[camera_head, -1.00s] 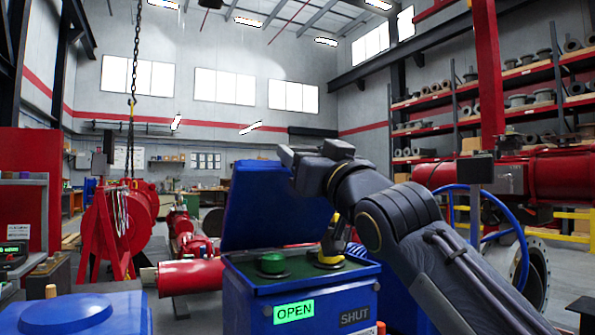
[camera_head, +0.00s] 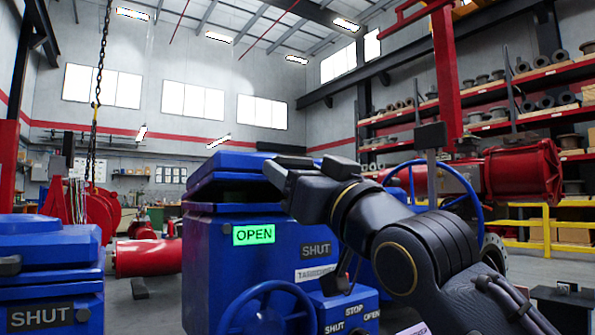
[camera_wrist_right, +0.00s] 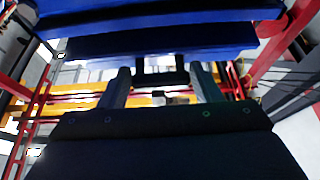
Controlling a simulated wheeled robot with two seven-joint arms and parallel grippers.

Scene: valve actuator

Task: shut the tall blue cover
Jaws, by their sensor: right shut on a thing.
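The tall blue cover (camera_head: 228,164) sits low over its blue cabinet (camera_head: 212,262), nearly level, with a dark gap still showing beneath it. The cabinet front has a lit green OPEN sign and a dark SHUT plate. My right gripper (camera_head: 282,168) is at the cover's right side, shut on it; the arm hides that end of the cover. In the right wrist view the blue cover (camera_wrist_right: 160,42) spans the top, just beyond the fingers (camera_wrist_right: 163,88); the exact grip is dark and hard to see. My left gripper is not in view.
A lower blue box (camera_head: 50,255) with a SHUT plate stands at left. A blue handwheel (camera_head: 265,310) and a small STOP/OPEN panel (camera_head: 352,310) are on the cabinet front. A larger blue wheel (camera_head: 476,190) and red pipework (camera_head: 520,172) are behind my right arm.

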